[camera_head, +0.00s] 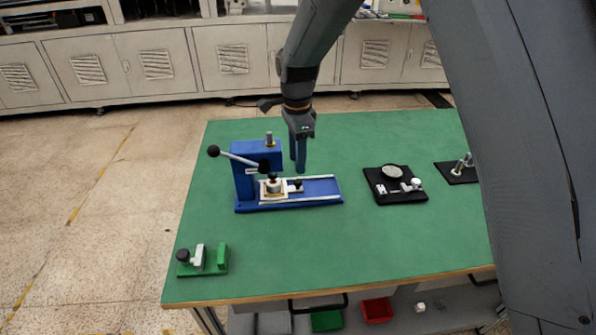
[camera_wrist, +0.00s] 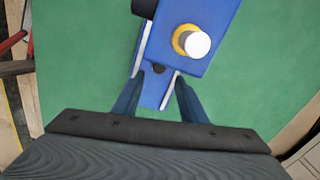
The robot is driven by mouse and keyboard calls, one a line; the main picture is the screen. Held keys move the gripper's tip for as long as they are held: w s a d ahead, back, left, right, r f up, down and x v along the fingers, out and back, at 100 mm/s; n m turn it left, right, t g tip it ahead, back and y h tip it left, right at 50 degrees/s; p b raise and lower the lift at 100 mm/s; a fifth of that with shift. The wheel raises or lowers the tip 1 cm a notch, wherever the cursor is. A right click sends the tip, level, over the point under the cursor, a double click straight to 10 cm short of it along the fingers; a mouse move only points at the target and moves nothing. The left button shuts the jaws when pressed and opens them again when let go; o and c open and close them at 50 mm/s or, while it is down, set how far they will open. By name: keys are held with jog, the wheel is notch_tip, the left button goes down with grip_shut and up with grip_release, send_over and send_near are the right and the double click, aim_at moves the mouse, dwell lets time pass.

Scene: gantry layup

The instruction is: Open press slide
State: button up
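The blue press (camera_head: 257,152) stands upright on the green table, with its base running to the right. A small slide (camera_head: 286,189) with a black knob (camera_head: 297,185) sits between two pale rails, its left part under the press head. My gripper (camera_head: 300,168) points down just above the knob side of the slide. In the wrist view the gripper (camera_wrist: 157,98) has its two blue fingers apart, with the rails and blue base showing between them. The press head (camera_wrist: 190,38), with a white post and yellow ring, hides most of the slide there. A dark knob (camera_wrist: 158,69) shows at its edge.
The press lever (camera_head: 235,156) with black ball ends reaches left across the press. A green fixture (camera_head: 203,261) sits at the front left of the table (camera_head: 300,255). Black plates with small parts (camera_head: 395,197) (camera_head: 457,174) lie to the right.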

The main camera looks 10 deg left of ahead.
aim_at(298, 181)
jog(key=shift+d+f+p, duration=0.1)
jog(key=shift+f+p, duration=0.7)
jog(key=shift+f, duration=2.4)
grip_shut()
